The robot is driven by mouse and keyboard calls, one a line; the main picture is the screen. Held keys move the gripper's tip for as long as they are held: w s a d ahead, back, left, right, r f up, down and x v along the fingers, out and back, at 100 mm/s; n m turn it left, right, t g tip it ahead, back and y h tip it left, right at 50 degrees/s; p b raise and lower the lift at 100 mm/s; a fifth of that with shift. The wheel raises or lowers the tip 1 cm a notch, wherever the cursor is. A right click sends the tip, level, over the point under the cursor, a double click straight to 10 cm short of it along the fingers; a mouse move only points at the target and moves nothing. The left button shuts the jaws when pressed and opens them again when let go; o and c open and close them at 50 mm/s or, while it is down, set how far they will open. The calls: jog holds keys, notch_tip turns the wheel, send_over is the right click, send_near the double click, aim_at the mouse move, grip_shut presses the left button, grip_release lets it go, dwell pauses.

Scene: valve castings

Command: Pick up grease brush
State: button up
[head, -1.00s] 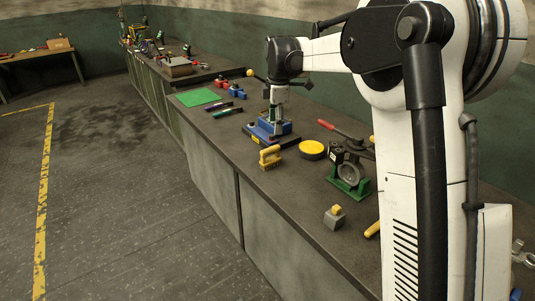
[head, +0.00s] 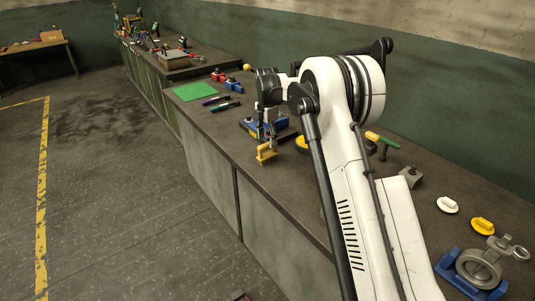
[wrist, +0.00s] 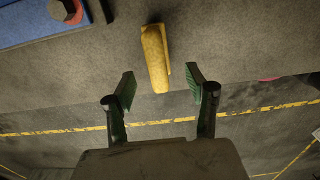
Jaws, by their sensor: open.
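A yellow object with a raised handle, which looks like the grease brush (head: 266,153), sits on the bench close to its front edge. In the wrist view the yellow brush (wrist: 155,58) lies just beyond my fingertips, roughly centred between them. My gripper (wrist: 160,88) is open and empty, with its two green-padded fingers apart. In the head view my gripper (head: 268,142) points down over the brush, partly covering it. I cannot tell the exact height gap.
A green mat (head: 194,91) lies farther along. The bench's front edge is close.

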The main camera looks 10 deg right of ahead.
aim_at(267, 154)
jog(key=shift+f, duration=1.6)
jog(key=shift+w+d+f+p, duration=0.1)
jog(key=shift+w+f+p, duration=0.1)
jog(key=shift+f, duration=1.1)
jog(key=shift+w+d+f+p, duration=0.1)
jog(key=shift+f+p, duration=0.1)
jog(key=shift+f, duration=1.1)
grip_shut()
